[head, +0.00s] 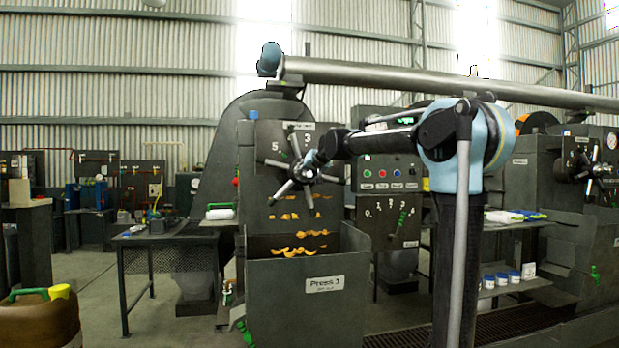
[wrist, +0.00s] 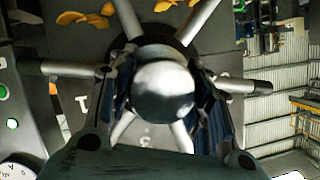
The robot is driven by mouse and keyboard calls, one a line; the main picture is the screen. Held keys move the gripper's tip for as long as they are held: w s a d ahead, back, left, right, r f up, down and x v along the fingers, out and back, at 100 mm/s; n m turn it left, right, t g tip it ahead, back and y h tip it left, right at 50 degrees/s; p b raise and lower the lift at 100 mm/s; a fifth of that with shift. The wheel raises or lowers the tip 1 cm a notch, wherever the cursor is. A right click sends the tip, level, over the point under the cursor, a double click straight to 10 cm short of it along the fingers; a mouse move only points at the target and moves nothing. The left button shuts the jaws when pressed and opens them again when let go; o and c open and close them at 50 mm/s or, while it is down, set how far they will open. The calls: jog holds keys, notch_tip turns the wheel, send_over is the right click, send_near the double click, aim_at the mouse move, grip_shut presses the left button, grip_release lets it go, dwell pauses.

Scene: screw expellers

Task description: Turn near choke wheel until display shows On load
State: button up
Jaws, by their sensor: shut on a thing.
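The near choke wheel (head: 285,188) is a spoked metal handwheel on the front of the grey press labelled Press 1. My gripper (head: 312,164) is at the wheel's middle. In the wrist view my gripper (wrist: 165,78) has its dark fingers on both sides of the hub, shut on the wheel. A small green-lit display (head: 405,121) shows above the button panel, partly behind my arm; its text is too small to read. Dial numbers around the wheel are partly hidden.
A button panel (head: 390,174) and a numbered lever dial (head: 390,218) are right of the wheel. A second press (head: 570,215) stands at the right. A dark table (head: 150,238) is at the left.

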jog(key=o, duration=1.5)
jog(key=shift+d, duration=0.1)
jog(key=v, duration=1.2)
jog(key=shift+f, duration=0.1)
jog(key=s+d+f+g+h, duration=0.2)
jog(key=s+d+f, duration=0.6)
jog(key=s+f, duration=0.6)
jog(key=s+d+f+g+h, duration=0.2)
jog(key=s+d+f, duration=0.7)
jog(key=f, duration=1.2)
jog(key=s+d+f+g+h, duration=0.2)
jog(key=s+d+f+g, duration=0.4)
jog(key=s+f, duration=1.1)
jog(key=s+d, duration=0.1)
jog(key=d, duration=0.1)
jog(key=shift+s+d+f+m, duration=0.3)
jog(key=shift+s+d, duration=0.1)
